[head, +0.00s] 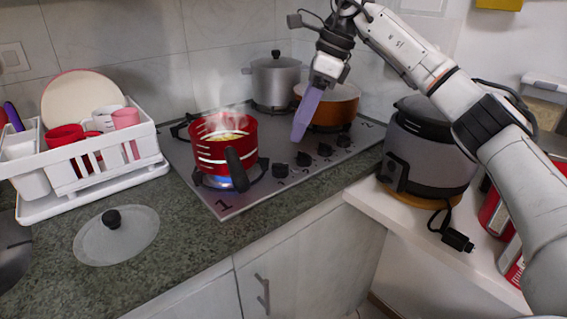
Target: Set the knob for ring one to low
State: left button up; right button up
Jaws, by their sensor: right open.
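A row of several black knobs runs along the right side of the steel hob (335,165). The nearest knob (280,170) has a small mark beside it that looks like a 1; its exact setting is too small to read. A large 1 is printed at the hob's front left corner, by the burner under the red pot (222,150). A blue flame (218,182) burns there and the pot steams. My right gripper (303,122), with purple fingers, is open and points down above the hob, apart from the knobs. My left gripper is not in view.
A grey pot (275,80) and an orange pan (335,105) stand on the back of the hob. A rice cooker (425,155) stands right. A glass lid (117,240) and dish rack (150,150) are left.

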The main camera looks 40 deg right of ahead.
aim_at(280, 164)
jog(key=shift+n, duration=0.6)
jog(key=b+x, duration=0.1)
jog(key=x, duration=0.9)
jog(key=shift+w, duration=0.1)
jog(key=shift+r, duration=0.1)
jog(key=c, duration=1)
jog(key=m+p, duration=0.1)
jog(key=m, duration=0.1)
jog(key=shift+a+m+t, duration=0.1)
jog(key=shift+m+t, duration=0.2)
jog(key=shift+t, duration=0.1)
jog(key=shift+m+t+h, duration=0.3)
jog(key=shift+m, duration=0.6)
